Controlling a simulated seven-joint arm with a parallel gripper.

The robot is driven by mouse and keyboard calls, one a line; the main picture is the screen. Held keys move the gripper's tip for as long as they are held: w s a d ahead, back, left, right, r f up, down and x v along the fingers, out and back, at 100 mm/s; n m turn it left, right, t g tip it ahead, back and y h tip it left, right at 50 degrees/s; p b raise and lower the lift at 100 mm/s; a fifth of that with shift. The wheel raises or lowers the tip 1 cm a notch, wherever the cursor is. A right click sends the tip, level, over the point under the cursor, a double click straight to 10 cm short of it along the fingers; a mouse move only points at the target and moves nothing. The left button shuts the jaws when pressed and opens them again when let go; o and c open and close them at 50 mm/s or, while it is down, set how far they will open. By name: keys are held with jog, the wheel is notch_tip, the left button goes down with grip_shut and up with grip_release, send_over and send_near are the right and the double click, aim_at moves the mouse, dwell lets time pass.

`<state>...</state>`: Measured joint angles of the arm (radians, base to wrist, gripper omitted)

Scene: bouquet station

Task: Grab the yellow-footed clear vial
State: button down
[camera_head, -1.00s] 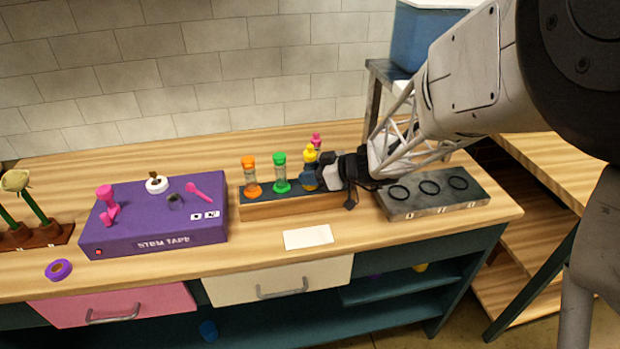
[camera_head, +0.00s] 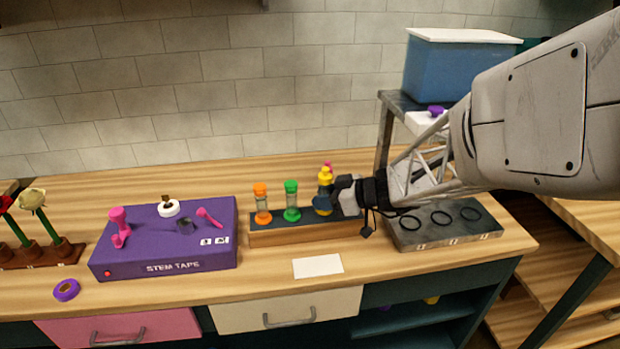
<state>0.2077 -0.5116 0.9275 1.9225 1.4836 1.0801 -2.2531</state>
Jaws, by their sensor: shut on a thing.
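The yellow-footed clear vial (camera_head: 325,177) has a yellow cap and stands upright at the right part of the dark-topped wooden rack (camera_head: 290,237). My gripper (camera_head: 326,202) is shut on it from the right, with the dark fingers hiding most of its clear middle. I cannot tell whether its foot is clear of the rack. An orange vial (camera_head: 262,204) and a green vial (camera_head: 292,201) stand upright to its left in the rack. A pink-topped vial (camera_head: 328,164) is mostly hidden behind the yellow one.
A grey tray (camera_head: 430,239) with three black rings lies right of the rack. A white card (camera_head: 318,266) lies in front. A purple stem tape box (camera_head: 165,250) and a purple tape roll (camera_head: 66,290) are at the left. A blue bin (camera_head: 445,70) stands on a shelf behind my arm.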

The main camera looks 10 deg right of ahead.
jog(key=s+r, duration=0.1)
jog(key=s, duration=1.2)
jog(key=shift+d, duration=0.45)
jog(key=shift+r, duration=0.1)
